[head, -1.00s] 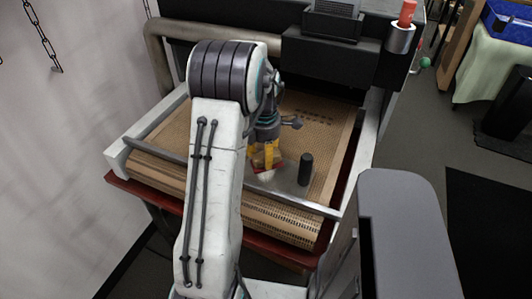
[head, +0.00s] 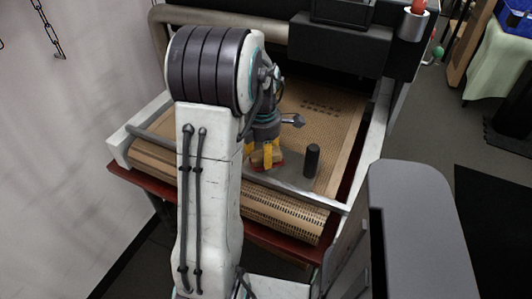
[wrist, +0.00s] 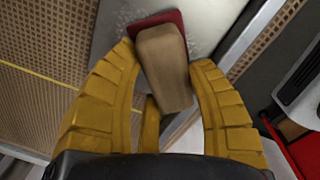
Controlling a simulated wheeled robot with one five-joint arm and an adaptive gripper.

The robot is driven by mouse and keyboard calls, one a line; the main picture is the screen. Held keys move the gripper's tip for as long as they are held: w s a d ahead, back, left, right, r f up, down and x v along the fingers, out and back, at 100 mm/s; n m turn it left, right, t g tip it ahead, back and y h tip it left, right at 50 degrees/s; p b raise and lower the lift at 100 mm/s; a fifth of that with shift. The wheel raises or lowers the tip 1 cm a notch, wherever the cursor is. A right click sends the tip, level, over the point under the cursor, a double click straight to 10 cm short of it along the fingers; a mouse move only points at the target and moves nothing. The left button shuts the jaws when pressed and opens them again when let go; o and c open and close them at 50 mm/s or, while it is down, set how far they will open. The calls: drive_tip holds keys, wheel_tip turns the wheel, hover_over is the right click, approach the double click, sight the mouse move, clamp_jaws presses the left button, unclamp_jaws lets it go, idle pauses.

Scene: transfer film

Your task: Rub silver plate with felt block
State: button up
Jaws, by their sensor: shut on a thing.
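My gripper (head: 264,155) is shut on the felt block, and its yellow fingers show on both sides of the block in the wrist view (wrist: 165,100). The felt block (wrist: 165,65) has a tan wooden grip and a dark red felt base. It is tilted in the fingers. The silver plate (head: 293,181) lies on the brown perforated belt under the block. In the wrist view the plate (wrist: 112,28) shows a pale, frosty pattern beside the block. The felt appears to rest on the plate, but contact is hard to confirm. My arm hides the plate's left part in the head view.
A dark upright cylinder (head: 311,161) stands at the plate's right side. A metal bar (head: 300,191) runs along the front of the belt (head: 335,120). The machine's dark housing (head: 335,45) rises behind. A grey box-like body (head: 415,200) stands at the right front.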

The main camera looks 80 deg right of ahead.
drive_tip(key=shift+w+a+f+y, duration=0.15)
drive_tip(key=shift+a+f+y, duration=0.1)
drive_tip(key=shift+a, duration=0.35)
drive_tip(key=shift+w+a+f+y, duration=0.1)
drive_tip(key=shift+a+f+y, duration=0.1)
drive_tip(key=shift+a, duration=0.35)
drive_tip(key=shift+d, duration=0.1)
drive_tip(key=shift+s+d+r+p, duration=0.1)
drive_tip(key=shift+d+r+p, duration=0.1)
drive_tip(key=shift+d+p, duration=0.6)
drive_tip(key=shift+s+d+r+p, duration=0.15)
drive_tip(key=shift+s+d+p, duration=0.1)
drive_tip(key=shift+d, duration=0.4)
drive_tip(key=shift+s+d+r+p, duration=0.15)
drive_tip(key=shift+d+p, duration=0.1)
drive_tip(key=shift+d, duration=0.4)
drive_tip(key=shift+s+d+h+p, duration=0.2)
drive_tip(key=shift+d+p, duration=0.25)
drive_tip(key=shift+d, duration=0.4)
drive_tip(key=shift+s+d+h+p, duration=0.15)
drive_tip(key=shift+d+p, duration=0.25)
drive_tip(key=shift+d, duration=0.4)
drive_tip(key=shift+s+d+f+p, duration=0.1)
drive_tip(key=shift+s+d+p, duration=0.1)
drive_tip(key=shift+d, duration=0.25)
drive_tip(key=shift+s+d+f+p, duration=0.1)
drive_tip(key=shift+d+p, duration=0.1)
drive_tip(key=shift+d, duration=0.25)
drive_tip(key=shift+r, duration=0.15)
